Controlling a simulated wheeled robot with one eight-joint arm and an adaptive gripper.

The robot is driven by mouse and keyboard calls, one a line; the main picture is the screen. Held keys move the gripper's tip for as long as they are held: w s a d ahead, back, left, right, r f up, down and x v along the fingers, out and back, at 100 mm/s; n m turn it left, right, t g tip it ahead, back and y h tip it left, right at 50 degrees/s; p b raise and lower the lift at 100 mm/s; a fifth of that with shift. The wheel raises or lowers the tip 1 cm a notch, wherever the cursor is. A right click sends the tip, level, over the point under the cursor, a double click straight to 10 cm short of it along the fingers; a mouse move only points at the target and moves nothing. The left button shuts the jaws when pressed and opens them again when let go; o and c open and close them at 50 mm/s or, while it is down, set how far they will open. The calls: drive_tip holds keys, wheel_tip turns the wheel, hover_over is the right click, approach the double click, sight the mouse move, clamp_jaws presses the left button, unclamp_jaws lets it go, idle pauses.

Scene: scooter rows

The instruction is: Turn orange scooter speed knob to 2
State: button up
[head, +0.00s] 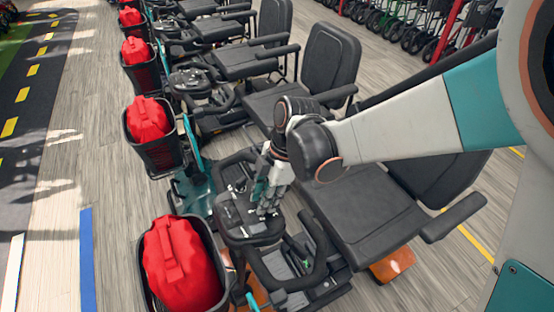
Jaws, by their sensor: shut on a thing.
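The orange scooter stands nearest, with a black seat (365,205), orange bodywork (393,265) and a black front basket. Its dark control console (235,215) lies between black loop handlebars (312,262). My gripper (264,208) points down onto this console, its fingers closed at the panel. It is shut on the speed knob, which the fingers hide. The knob's setting and its number marks cannot be read from here.
A red bag (180,265) fills the near basket. A teal scooter (195,180) stands close behind, with another red bag (148,120) in its basket. More scooters continue the row. Open wooden floor (110,215) lies to the left.

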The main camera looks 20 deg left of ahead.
idle(0.3)
drive_tip(key=o, duration=1)
drive_tip(key=shift+o, duration=0.2)
drive_tip(key=shift+r, duration=0.1)
drive_tip(key=v, duration=0.7)
drive_tip(key=shift+s+r, duration=0.1)
drive_tip(key=shift+r, duration=0.05)
